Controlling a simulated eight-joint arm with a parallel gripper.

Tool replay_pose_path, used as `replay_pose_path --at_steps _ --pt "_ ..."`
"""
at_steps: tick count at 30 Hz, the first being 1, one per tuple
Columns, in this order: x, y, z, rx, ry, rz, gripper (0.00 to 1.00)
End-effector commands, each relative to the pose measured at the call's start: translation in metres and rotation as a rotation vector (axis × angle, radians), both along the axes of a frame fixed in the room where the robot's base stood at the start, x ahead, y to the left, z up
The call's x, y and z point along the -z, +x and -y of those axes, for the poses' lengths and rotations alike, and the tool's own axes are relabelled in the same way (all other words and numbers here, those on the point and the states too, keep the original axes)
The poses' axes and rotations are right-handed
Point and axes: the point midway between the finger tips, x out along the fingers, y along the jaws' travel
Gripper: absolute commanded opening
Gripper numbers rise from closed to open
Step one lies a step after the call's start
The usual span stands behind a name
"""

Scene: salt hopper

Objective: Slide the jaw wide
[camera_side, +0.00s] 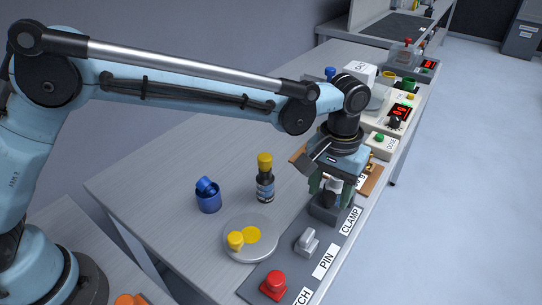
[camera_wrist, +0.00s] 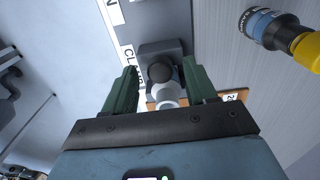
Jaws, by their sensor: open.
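The clamp, a dark grey block (camera_side: 327,212), stands on the grey panel beside a white label reading CLAMP (camera_side: 351,220). In the wrist view, the clamp block (camera_wrist: 165,48) carries a round black knob (camera_wrist: 161,72), with a pale cylinder (camera_wrist: 167,95) just below it. My gripper (camera_side: 330,188) points down over the clamp. Its green fingers are open, one on each side of the knob in the wrist view (camera_wrist: 160,78), with gaps visible. The fingers partly hide the clamp in the side view, and I cannot tell how far its jaw stands open.
On the panel are a grey PIN handle (camera_side: 307,242) and a red button (camera_side: 273,285). To the left stand a dark bottle with a yellow cap (camera_side: 265,180), a blue cup (camera_side: 208,198) and a round plate (camera_side: 240,222) with yellow pieces. An orange-brown board (camera_side: 372,180) lies close behind my gripper.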

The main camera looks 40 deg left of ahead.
Motion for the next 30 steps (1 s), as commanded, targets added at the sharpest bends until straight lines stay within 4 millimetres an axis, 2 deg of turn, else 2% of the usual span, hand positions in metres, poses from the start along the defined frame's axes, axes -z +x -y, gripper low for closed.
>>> replay_pose_path --at_steps 8,19,26,30 --pt "0.0013 0.0000 0.0000 0.000 0.000 0.000 0.57" --pt "0.0010 0.0000 0.0001 0.000 0.000 0.000 0.00" --pt "0.0009 -0.0006 0.0002 0.000 -0.001 0.000 0.00" --pt "0.0007 -0.0096 0.0004 0.001 -0.001 0.000 0.00"
